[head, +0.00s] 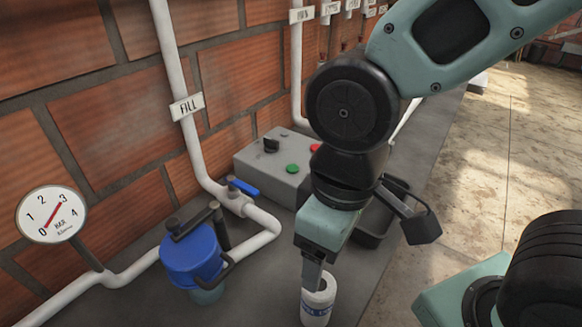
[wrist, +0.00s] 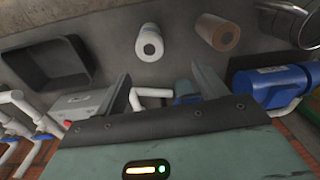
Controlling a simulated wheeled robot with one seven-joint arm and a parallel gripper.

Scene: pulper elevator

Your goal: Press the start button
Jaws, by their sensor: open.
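A grey control box (head: 270,172) stands on the grey ledge against the brick wall. On its top are a green button (head: 292,168), a red button (head: 315,147) and a black knob (head: 271,145). No label on the buttons is readable, so which one is start is not marked. My gripper (head: 314,278) points down, in front of the box and apart from it, by a white canister. In the wrist view my gripper (wrist: 163,85) is open with nothing between its fingers. The box (wrist: 85,103) shows there partly behind a finger, with the red button (wrist: 68,124); the green button is hidden.
The white canister (head: 317,304) and a brown cylinder (wrist: 217,33) stand on the ledge. A blue-lidded vessel (head: 192,255), a white pipe with a blue valve handle (head: 243,187) and a pressure gauge (head: 51,214) are at left. A dark tray (head: 374,222) is beside the box.

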